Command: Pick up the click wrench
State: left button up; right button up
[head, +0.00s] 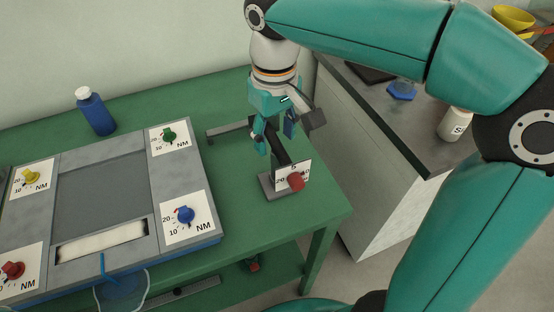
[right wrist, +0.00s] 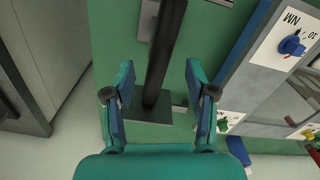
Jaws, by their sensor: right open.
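My right gripper (head: 274,143) is open and points down over the right end of the green table. A dark upright bar (head: 282,158) on a small grey base plate (head: 270,188) stands below it, with a dial card and red knob (head: 295,181) at its front. In the right wrist view the dark bar (right wrist: 164,50) shows between the two open fingers (right wrist: 160,92), with a gap on each side. I cannot tell for sure whether this bar is the click wrench. A grey bar (head: 228,130) lies on the table left of the gripper. My left gripper is out of view.
A grey flume frame (head: 105,150) with several dial cards stands on the table's left. A blue bottle (head: 96,112) stands behind it. A grey-topped cabinet (head: 395,125) with a white bottle (head: 455,124) is to the right. Bare green table (head: 232,185) lies between.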

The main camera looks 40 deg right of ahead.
aim_at(277, 155)
jog(key=f, duration=0.4)
jog(key=shift+s+b, duration=0.35)
jog(key=shift+b, duration=0.05)
jog(key=shift+f, duration=0.6)
grip_shut()
jog(key=shift+r, duration=0.1)
